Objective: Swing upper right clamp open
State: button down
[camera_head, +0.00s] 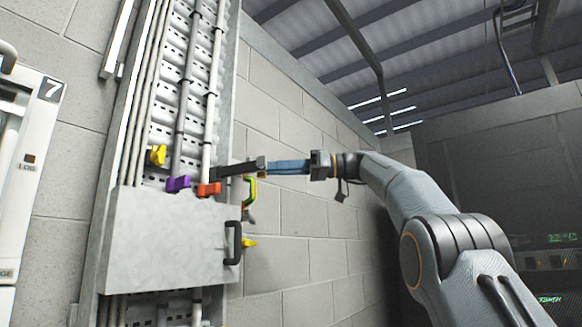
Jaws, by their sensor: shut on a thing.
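The upper right clamp (250,192) is a small yellow and green piece at the upper right edge of a grey metal cover (160,240). My gripper (242,168) reaches in from the right, with blue and dark fingers lying level just above the clamp. The fingers are shut, and the clamp's top end meets them. The fingers hide the exact place of contact. Another yellow clamp (249,243) sits lower on the cover's right side, and a yellow one (157,155) stands at its upper left.
A purple piece (178,184) and an orange piece (208,189) sit along the cover's top edge, close to my fingertips. A black handle (233,243) stands out from the cover. A block wall (300,230) runs behind. A dark cabinet (500,150) is at right.

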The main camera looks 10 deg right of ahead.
jog(key=shift+a+r, duration=0.3)
jog(key=shift+a, duration=0.05)
jog(key=c, duration=1.9)
grip_release()
jog(key=o, duration=0.3)
jog(key=shift+a, duration=0.1)
jog(key=shift+o, duration=0.2)
jog(key=shift+a, duration=0.35)
jog(key=shift+d+f, duration=0.15)
jog(key=shift+d, duration=0.05)
